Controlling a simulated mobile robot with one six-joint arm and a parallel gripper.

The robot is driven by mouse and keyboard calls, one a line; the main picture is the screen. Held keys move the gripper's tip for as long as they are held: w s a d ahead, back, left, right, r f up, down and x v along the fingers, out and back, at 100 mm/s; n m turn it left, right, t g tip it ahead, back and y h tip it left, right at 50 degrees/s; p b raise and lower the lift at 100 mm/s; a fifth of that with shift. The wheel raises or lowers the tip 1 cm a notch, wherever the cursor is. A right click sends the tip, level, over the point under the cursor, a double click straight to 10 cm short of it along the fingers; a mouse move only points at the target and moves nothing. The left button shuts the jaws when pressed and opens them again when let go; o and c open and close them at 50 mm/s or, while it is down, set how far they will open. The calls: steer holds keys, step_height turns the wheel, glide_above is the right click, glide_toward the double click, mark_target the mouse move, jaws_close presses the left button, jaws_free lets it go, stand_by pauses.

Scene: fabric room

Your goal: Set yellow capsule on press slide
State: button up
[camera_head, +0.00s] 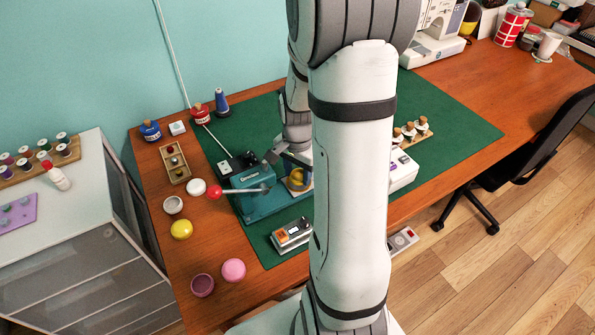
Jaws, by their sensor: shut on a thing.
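My gripper (292,163) is at the teal press (257,203), partly hidden by my own arm. It is shut on a yellow capsule (297,179), which shows just below the fingers at the right side of the press. The press slide cannot be made out clearly behind the gripper and arm, so I cannot tell whether the capsule touches it. The press has a lever with a red ball (214,192) pointing left. Another yellow round piece (181,229) lies on the wooden table, left of the press.
White round pieces (196,187), a pink piece (233,270) and a dark pink cup (202,285) sit on the table's left part. A small grey device (292,235) lies in front of the press.

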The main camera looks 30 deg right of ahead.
mark_target(298, 179)
steer(key=shift+f+b, duration=0.5)
steer(key=shift+f, duration=0.15)
steer(key=o, duration=0.7)
steer(key=shift+r, duration=0.2)
step_height(298, 179, up, 11)
steer(key=p, duration=0.8)
steer(key=shift+f, duration=0.1)
steer(key=s+a+r+n+t, duration=0.1)
steer(key=s+a+r+n, duration=0.7)
steer(key=r, duration=0.1)
steer(key=s+a+r+n+t, duration=0.1)
steer(key=s+a+r+n, duration=0.2)
steer(key=s+r+n, duration=0.1)
steer(key=shift+a+r+n+t, duration=0.3)
steer(key=shift+a+r, duration=0.1)
